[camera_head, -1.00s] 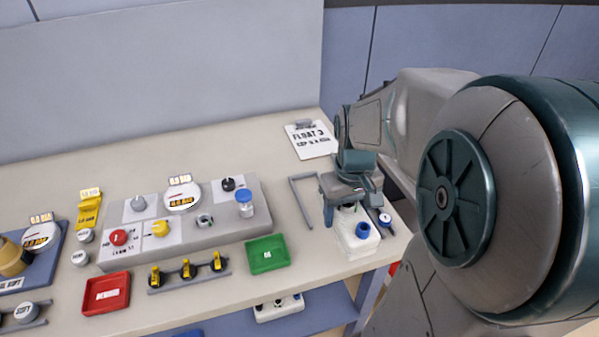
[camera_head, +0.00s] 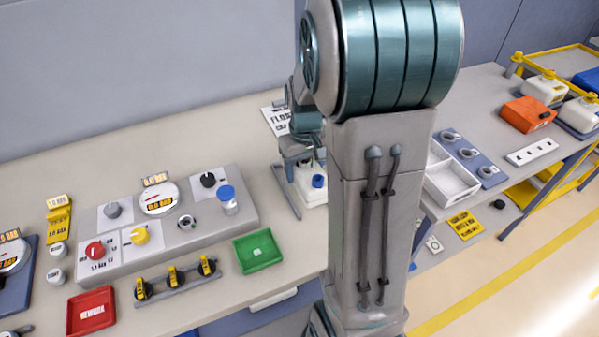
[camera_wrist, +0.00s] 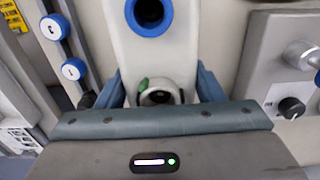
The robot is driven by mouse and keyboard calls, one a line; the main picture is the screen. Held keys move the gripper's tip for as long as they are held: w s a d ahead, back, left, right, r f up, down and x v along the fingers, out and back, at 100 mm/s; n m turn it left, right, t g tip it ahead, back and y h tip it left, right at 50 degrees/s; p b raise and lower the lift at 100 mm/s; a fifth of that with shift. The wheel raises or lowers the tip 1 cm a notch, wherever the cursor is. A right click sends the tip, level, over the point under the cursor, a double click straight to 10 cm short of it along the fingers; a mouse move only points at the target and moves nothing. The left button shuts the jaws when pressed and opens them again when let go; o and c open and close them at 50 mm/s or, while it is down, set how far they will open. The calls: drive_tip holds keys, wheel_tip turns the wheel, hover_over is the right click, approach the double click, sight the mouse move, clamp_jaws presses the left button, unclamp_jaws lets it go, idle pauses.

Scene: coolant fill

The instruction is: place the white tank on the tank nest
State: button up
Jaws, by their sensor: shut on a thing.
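The white tank (camera_head: 312,196), with a blue ring on top, is at the far right of the near table in the head view. My gripper (camera_head: 303,158) is shut on it from above; my arm hides the tank's right side. In the wrist view the tank (camera_wrist: 150,50) sits between my two blue-grey fingers (camera_wrist: 157,85), its blue-ringed opening at the top edge. A thin grey angled frame (camera_head: 286,192), probably the tank nest, lies on the table just left of the tank. I cannot tell whether the tank touches the frame or table.
A grey control console (camera_head: 180,215) with knobs and a gauge stands left of the frame. A green tray (camera_head: 259,251) and red tray (camera_head: 91,311) lie at the front edge. A blue-capped pin rack (camera_wrist: 64,45) is left of the tank in the wrist view.

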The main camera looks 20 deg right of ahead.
sight(300, 164)
drive_tip(key=w+f, duration=0.2)
drive_tip(key=w, duration=0.1)
drive_tip(key=shift+w+d, duration=0.1)
drive_tip(key=shift+w, duration=0.1)
drive_tip(key=shift+f+p, duration=0.55)
drive_tip(key=shift+f, duration=1.5)
drive_tip(key=shift+f, duration=0.2)
drive_tip(key=o, duration=1.3)
drive_tip(key=shift+c, duration=0.2)
drive_tip(key=shift+r, duration=0.1)
